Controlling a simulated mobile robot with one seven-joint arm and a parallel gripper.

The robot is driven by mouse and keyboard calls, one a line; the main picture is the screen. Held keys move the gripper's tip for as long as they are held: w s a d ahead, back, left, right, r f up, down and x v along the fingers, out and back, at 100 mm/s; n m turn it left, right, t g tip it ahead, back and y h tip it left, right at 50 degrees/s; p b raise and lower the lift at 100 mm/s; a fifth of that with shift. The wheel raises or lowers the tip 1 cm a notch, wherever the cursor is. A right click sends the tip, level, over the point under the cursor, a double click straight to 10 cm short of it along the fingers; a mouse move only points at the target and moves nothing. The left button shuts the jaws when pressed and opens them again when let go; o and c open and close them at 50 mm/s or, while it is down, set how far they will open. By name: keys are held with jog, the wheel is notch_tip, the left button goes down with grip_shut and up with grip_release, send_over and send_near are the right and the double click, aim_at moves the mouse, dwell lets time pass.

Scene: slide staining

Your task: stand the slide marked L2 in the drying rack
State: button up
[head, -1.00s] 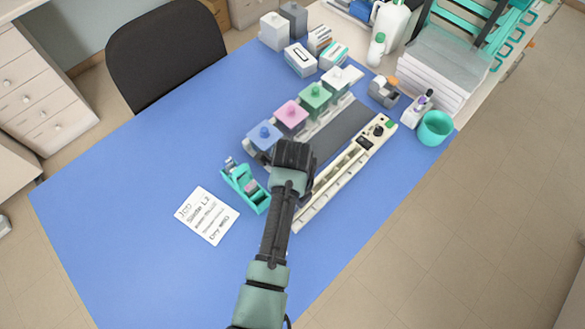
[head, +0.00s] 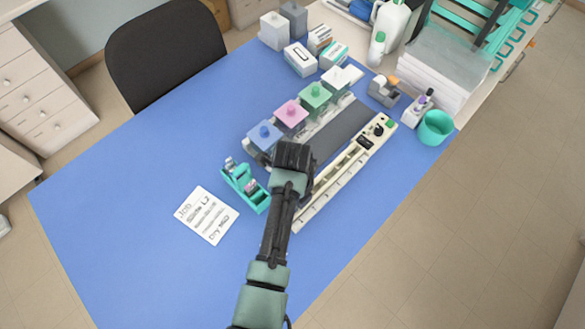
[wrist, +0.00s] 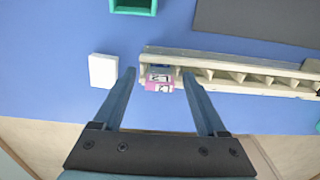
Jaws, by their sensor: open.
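My gripper (wrist: 159,77) is open, its two fingers on either side of the left end of a long cream slotted rail (wrist: 236,85). Between the fingertips, a slide with a pink label (wrist: 159,86) sits at that end, with a blue-grey one (wrist: 160,73) just behind it. Dark marks on the pink label are too small to read, so I cannot tell which is L2. I cannot tell whether the fingers touch them. In the head view my gripper (head: 293,158) hides that spot; the cream rail (head: 340,172) runs to the upper right. A teal holder (head: 258,201) with slides stands left of my gripper.
Blue, pink, green and white-lidded jars (head: 291,114) stand beyond my gripper. A grey strip (head: 338,130) lies beside the rail. A printed card (head: 207,216) lies at the left. A white block (wrist: 103,70) is left of the fingers. The blue table's left side is clear.

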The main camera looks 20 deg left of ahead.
jog(key=shift+r, duration=0.15)
notch_tip(320, 180, up, 13)
dwell(0.4)
dwell(0.6)
